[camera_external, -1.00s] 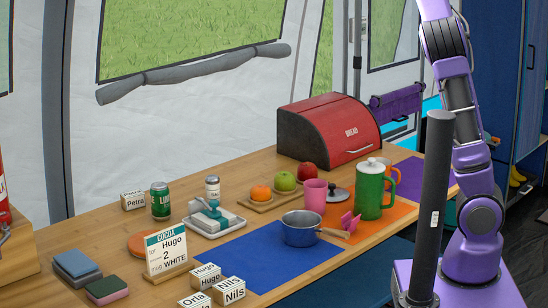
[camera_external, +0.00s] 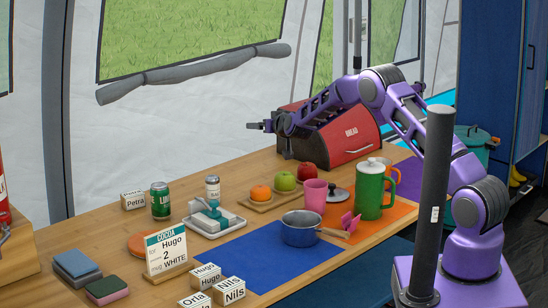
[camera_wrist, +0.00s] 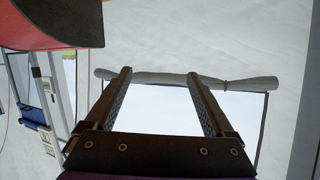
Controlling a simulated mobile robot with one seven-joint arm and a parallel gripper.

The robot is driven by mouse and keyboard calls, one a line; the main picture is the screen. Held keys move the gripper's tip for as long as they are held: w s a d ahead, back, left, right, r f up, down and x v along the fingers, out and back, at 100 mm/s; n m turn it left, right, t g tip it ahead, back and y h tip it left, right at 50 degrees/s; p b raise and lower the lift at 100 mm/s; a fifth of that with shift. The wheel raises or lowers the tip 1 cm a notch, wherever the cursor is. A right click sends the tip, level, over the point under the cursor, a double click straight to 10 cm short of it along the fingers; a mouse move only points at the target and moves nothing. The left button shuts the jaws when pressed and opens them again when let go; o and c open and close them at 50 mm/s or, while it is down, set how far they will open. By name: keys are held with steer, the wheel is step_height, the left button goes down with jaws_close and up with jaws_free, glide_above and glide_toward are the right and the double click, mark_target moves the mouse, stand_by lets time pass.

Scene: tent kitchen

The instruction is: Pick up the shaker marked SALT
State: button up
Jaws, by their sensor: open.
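The white shaker (camera_external: 212,187) with a dark label and grey top stands upright on the table in the external view, just behind the white tray. Its lettering is too small to read for certain. My gripper (camera_external: 257,126) is in the air in front of the bread box, above and to the right of the shaker, pointing left. In the wrist view my gripper (camera_wrist: 158,95) has its two fingers well apart with nothing between them. The shaker does not show in the wrist view.
A white tray (camera_external: 232,223) with a teal item sits in front of the shaker. A green can (camera_external: 160,201) stands left, a fruit board (camera_external: 262,206) right. A red bread box (camera_external: 352,137) is behind my arm.

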steer(key=s+a+f+n+g, duration=0.1)
steer(key=s+f, duration=0.1)
steer(key=f, duration=0.2)
steer(key=s+a+f+n+g+y, duration=0.1)
steer(key=s+a+f, duration=0.1)
steer(key=s+f, duration=0.1)
steer(key=s+a+f+n+g, duration=0.1)
steer(key=s+f, duration=0.1)
steer(key=f, duration=0.3)
steer(key=shift+s+a+f+y, duration=0.3)
steer(key=shift+s+a+f, duration=0.05)
steer(key=shift+f, duration=0.05)
steer(key=n+y, duration=0.1)
steer(key=n, duration=0.1)
glide_toward(218, 188)
steer(key=w, duration=0.1)
steer(key=w+f, duration=0.1)
steer(key=shift+w+a+g, duration=0.25)
steer(key=shift+w+g, duration=0.05)
steer(key=shift+g, duration=0.1)
steer(key=shift+s+a+r+y, duration=0.1)
steer(key=shift+s+a+y, duration=0.15)
steer(key=shift+y, duration=0.05)
steer(key=shift+w+a, duration=0.2)
steer(key=shift+a, duration=0.2)
steer(key=shift+b+x, duration=0.3)
steer(key=shift+x, duration=3.05)
steer(key=shift+s, duration=0.1)
jaws_close()
